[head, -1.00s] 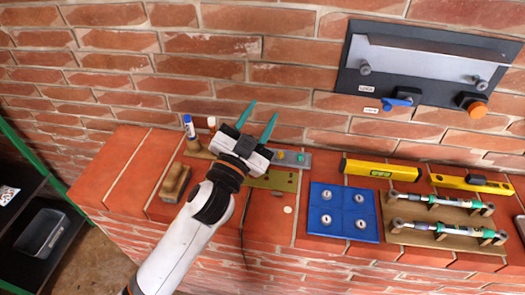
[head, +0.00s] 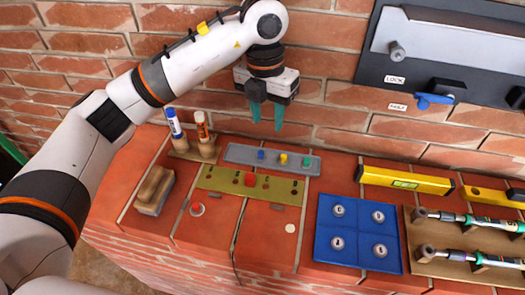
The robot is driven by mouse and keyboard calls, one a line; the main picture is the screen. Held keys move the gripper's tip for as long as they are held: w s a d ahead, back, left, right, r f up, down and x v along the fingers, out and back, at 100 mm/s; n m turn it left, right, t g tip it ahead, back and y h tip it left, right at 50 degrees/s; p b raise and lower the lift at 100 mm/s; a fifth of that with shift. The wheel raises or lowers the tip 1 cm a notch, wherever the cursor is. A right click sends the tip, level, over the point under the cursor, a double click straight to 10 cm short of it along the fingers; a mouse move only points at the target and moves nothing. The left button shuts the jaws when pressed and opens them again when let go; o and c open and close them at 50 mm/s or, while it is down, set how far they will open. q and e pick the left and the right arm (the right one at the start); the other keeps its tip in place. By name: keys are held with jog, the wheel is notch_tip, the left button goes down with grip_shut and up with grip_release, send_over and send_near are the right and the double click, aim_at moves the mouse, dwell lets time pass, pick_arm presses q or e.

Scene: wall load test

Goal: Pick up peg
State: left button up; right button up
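A grey tray (head: 236,154) holds three small pegs in a row: a blue peg (head: 261,154), a yellow peg (head: 283,159) and a green peg (head: 306,162). An olive plate (head: 222,182) with dark holes lies in front of it, with a red peg or knob (head: 249,179) on it. I cannot tell which one the task means. My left gripper (head: 266,117) hangs above and behind the grey tray, its teal fingers pointing down, apart and empty. It touches none of the pegs. My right gripper is not in view.
Two markers (head: 174,124) stand in wooden holders at the left, behind a wooden brush (head: 154,191). A blue mat (head: 357,227) with several silver knobs, a yellow level (head: 405,180) and a tool rack (head: 440,262) lie right. A brick wall with a dark panel (head: 440,60) rises behind.

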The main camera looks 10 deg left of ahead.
pick_arm(q)
jog(key=a, duration=0.1)
jog(key=p, duration=0.1)
send_over(261, 152)
jog(key=shift+y, duration=0.3)
jog(key=f, duration=0.6)
jog(key=shift+s+d, duration=0.2)
jog(key=shift+s, duration=0.1)
jog(key=f, duration=0.1)
jog(key=f+p, duration=0.1)
jog(key=f, duration=0.2)
jog(key=shift+w+a+f+p, duration=0.25)
jog(key=shift+a+f+p, duration=0.05)
jog(key=shift+f, duration=0.45)
grip_shut()
